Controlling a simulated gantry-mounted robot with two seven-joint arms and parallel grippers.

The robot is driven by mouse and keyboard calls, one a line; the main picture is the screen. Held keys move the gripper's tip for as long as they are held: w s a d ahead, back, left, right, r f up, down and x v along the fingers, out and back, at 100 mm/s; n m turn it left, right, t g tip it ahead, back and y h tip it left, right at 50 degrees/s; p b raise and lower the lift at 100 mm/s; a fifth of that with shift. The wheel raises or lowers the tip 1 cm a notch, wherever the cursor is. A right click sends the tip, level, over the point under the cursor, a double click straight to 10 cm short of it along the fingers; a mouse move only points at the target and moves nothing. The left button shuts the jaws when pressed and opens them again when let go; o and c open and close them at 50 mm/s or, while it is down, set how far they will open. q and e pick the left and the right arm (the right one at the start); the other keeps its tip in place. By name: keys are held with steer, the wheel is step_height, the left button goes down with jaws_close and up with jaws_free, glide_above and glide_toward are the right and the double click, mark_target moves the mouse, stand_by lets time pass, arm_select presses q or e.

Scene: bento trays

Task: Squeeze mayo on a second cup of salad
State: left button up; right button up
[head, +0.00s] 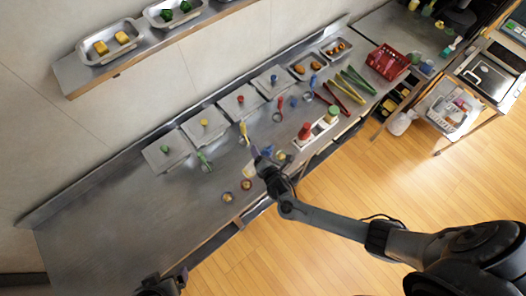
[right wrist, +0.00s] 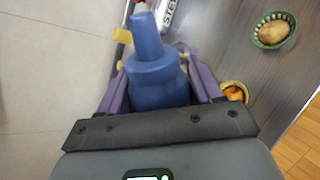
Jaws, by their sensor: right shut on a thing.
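My right gripper (head: 262,160) is over the front part of the steel counter. In the right wrist view its purple fingers (right wrist: 160,84) are shut on a blue squeeze bottle (right wrist: 155,62), whose nozzle points away from the camera. Two small cups, (head: 227,197) and (head: 246,184), stand near the counter's front edge, left of this gripper. In the right wrist view, a green cup (right wrist: 273,30) holds a pale yellow lump, and a yellow cup (right wrist: 235,91) with orange food is partly behind the right finger. Part of my left arm shows at the bottom edge; its jaws are unclear.
Several lidded steel pans (head: 166,149) line the back of the counter (head: 110,215). Tongs (head: 344,98) and a red basket (head: 388,61) are farther right. A white rack (head: 316,133) with bottles stands near the front edge. The counter's left part is clear.

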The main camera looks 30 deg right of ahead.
steer(key=shift+a+m+g+y, duration=0.1)
steer(key=shift+m+g+y, duration=0.2)
steer(key=shift+m+y, duration=0.65)
steer(key=shift+d+f+m+y+b, duration=0.25)
steer(key=shift+d+m+y+b, duration=0.1)
steer(key=shift+m+b, duration=0.15)
steer(key=shift+w+d+f+m+y+b, duration=0.1)
steer(key=shift+d+f+m+y+b, duration=0.25)
steer(key=shift+d+m+y, duration=0.3)
steer(key=d+f+m+y+b, duration=0.4)
steer(key=f+m+y+b, duration=0.1)
steer(key=b, duration=0.4)
steer(key=shift+w+m+y, duration=0.3)
steer(key=shift+m+y, duration=0.3)
steer(key=shift+y, duration=0.05)
steer(key=shift+d, duration=0.15)
